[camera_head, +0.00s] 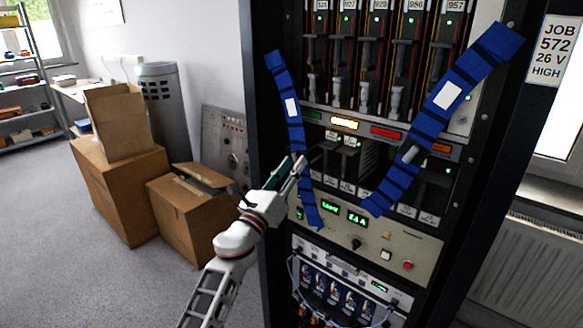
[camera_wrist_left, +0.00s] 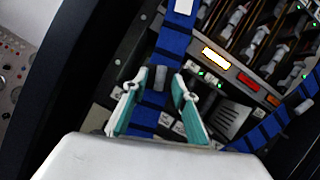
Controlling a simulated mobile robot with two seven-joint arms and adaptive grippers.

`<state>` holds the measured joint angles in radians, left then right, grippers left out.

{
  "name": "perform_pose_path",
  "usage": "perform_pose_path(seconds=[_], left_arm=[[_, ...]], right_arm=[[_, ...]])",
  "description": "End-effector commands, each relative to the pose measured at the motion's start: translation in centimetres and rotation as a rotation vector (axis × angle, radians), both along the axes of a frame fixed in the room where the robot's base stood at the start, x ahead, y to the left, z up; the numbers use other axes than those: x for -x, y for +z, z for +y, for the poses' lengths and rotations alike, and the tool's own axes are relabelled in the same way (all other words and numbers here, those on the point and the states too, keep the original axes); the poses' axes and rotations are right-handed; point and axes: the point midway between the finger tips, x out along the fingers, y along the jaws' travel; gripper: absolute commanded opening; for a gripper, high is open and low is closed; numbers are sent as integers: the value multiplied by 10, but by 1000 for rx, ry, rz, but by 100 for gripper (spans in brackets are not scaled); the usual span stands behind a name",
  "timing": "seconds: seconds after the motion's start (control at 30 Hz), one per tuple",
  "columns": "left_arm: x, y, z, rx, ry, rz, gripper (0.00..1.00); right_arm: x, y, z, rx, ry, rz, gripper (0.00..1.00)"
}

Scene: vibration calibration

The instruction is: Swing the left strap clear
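The left strap (camera_head: 283,82) is a blue segmented band with a white label. It hangs over the left side of the dark rack front, its lower end by the control panel. My left gripper (camera_head: 294,170) is at the strap's lower half. In the left wrist view, the gripper (camera_wrist_left: 156,88) has its teal-padded fingers apart, one on each side of the strap (camera_wrist_left: 172,44). A small grey knob (camera_wrist_left: 160,78) on the strap shows between the fingertips. I cannot tell whether the fingers touch it. My right gripper is in neither view.
A second blue strap (camera_head: 470,70) slants across the rack's right side, with a grey knob on it. The rack (camera_head: 262,150) holds upright modules and a beige control panel (camera_head: 400,250). Cardboard boxes (camera_head: 125,200) stand on the floor left; a radiator (camera_head: 530,265) stands right.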

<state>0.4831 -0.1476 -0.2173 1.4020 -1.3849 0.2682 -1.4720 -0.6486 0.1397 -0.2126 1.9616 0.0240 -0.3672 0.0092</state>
Motion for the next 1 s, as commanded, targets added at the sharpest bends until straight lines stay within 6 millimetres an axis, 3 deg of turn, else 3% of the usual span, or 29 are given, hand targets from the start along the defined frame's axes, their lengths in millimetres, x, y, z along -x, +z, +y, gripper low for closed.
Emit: perform_pose_path(seconds=[0.13,0.27,0.53,0.8,1.0], left_arm=[[0,0,0,0,0,0,28],[0,0,0,0,0,0,0],[-2,-3,3,-10,1,-7,0],[-21,-18,28,-105,2,-74,0],[-37,-24,50,-188,2,-132,0]], right_arm=[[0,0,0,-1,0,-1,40],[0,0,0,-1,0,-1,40],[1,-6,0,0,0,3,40],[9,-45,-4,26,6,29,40],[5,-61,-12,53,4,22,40]])
